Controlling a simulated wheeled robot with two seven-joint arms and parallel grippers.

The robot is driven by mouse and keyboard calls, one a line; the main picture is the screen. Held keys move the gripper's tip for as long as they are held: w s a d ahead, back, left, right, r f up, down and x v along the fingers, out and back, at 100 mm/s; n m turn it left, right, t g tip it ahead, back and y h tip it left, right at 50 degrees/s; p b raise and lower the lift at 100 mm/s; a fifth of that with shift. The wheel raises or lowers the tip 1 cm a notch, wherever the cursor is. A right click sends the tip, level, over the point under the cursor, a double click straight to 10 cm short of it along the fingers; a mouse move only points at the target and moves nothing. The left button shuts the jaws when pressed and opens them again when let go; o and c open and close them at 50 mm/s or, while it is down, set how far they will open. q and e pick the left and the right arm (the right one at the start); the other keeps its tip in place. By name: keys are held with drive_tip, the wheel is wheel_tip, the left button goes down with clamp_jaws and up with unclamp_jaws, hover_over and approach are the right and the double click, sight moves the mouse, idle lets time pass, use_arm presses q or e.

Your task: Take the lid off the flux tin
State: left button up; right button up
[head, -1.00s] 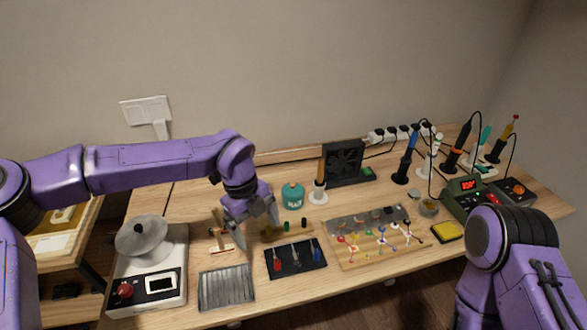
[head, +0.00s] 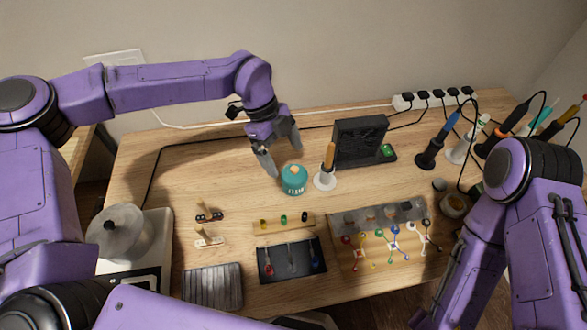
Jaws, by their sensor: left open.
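The flux tin (head: 293,185) is a small round teal container with pale lettering on its side. It stands upright on the wooden workbench, left of the white-based stand. Its lid (head: 293,170) is teal with a small tan knob on top, and it sits on the tin. My left gripper (head: 286,163) is open and empty, with its fingers pointing down just behind and above the tin; one finger is to the tin's left. I cannot tell whether it touches the lid. My right arm (head: 480,240) shows at the right, but its gripper is out of view.
A black fan box (head: 358,143) and a stand with an orange-handled tool (head: 326,170) are close right of the tin. A black tool mat (head: 290,262), a wooden block with coloured pegs (head: 283,222) and a clip board (head: 385,245) lie in front.

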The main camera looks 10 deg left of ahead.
sight(291, 169)
use_arm(q)
drive_tip(key=f, duration=0.1)
drive_tip(key=d+f+p, duration=0.1)
drive_tip(key=f, duration=0.2)
drive_tip(key=shift+w+d+f, duration=0.15)
drive_tip(key=shift+w+d, duration=0.15)
drive_tip(key=shift+d, duration=0.05)
drive_tip(key=shift+s+d+f, duration=0.1)
drive_tip(key=shift+s+f, duration=0.1)
drive_tip(key=shift+f, duration=0.1)
drive_tip(key=c, duration=1.2)
drive_tip(key=shift+s+f, duration=0.1)
drive_tip(key=shift+c, duration=0.7)
